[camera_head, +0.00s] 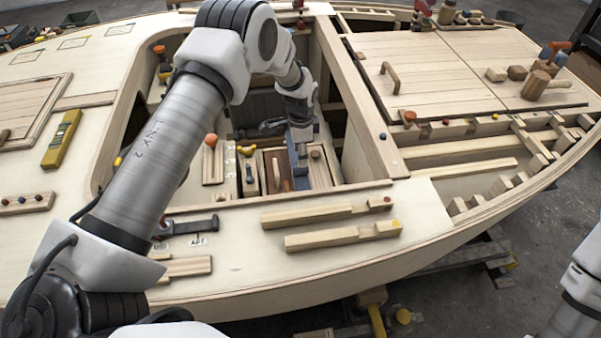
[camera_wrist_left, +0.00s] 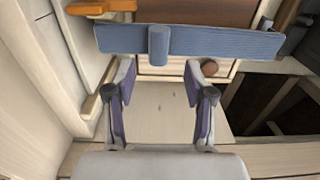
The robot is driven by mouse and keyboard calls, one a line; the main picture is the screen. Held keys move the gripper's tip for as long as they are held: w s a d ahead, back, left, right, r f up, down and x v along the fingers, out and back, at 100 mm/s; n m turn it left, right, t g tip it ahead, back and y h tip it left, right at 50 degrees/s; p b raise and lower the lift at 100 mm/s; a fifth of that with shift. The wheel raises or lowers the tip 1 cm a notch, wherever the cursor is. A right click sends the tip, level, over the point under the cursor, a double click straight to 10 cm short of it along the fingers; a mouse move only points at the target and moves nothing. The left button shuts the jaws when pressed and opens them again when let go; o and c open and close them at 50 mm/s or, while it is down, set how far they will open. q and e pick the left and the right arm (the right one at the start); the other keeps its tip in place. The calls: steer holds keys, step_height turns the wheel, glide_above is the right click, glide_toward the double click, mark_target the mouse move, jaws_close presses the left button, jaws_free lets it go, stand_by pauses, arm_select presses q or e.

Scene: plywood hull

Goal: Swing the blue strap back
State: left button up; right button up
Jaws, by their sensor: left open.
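The blue strap (camera_wrist_left: 215,42) is a ribbed band lying across a brown panel in the left wrist view, with a rounded blue tab (camera_wrist_left: 158,45) standing out near its middle. In the head view a part of the strap (camera_head: 301,182) shows inside the cockpit opening, mostly behind my gripper. My left gripper (camera_wrist_left: 161,78) is open and empty. Its two fingertips lie on either side of the tab's line, just short of it in the picture; I cannot tell the exact gap. My right gripper is out of view; only part of that arm shows at the lower right.
The cockpit rim (camera_head: 362,120) surrounds my left arm's reach. An orange handle (camera_wrist_left: 101,7) and a brown knob (camera_wrist_left: 208,67) are close to the strap. Wooden battens (camera_head: 330,237) lie on the front deck. A yellow level (camera_head: 62,139) lies on the left deck.

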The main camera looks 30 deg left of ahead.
arm_select(q)
step_height(320, 180, down, 6)
steer(key=shift+f, duration=0.1)
steer(key=shift+s, duration=0.1)
jaws_close()
